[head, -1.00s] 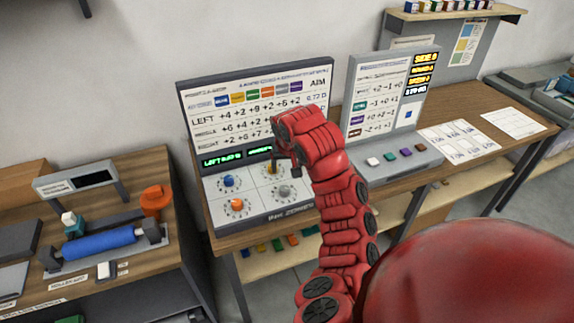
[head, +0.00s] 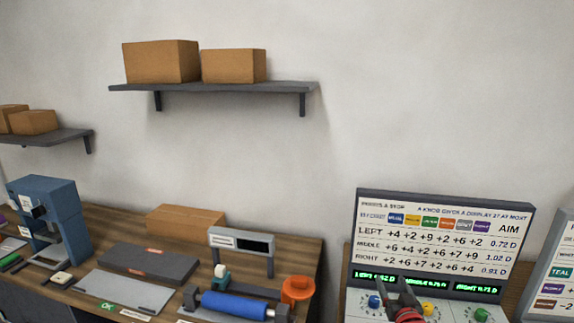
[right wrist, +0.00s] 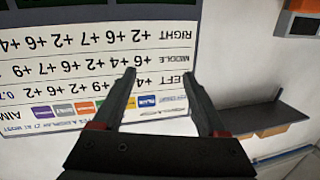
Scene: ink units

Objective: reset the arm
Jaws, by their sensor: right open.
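My right gripper (head: 403,296) shows at the lower right of the head view, in front of the knob console's lower part. Most of my right arm is below the frame. In the right wrist view the gripper (right wrist: 165,88) has its two dark fingers spread apart with nothing between them. Behind the fingers is the console's white chart panel (right wrist: 60,70), seen upside down. My left gripper is in neither view.
The console (head: 440,194) has a blue knob (head: 375,301), a yellow knob (head: 427,309) and a green knob (head: 481,314). To its left, a wooden bench bears a blue roller (head: 234,306) and an orange part (head: 296,288). A wall shelf (head: 215,88) holds two boxes.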

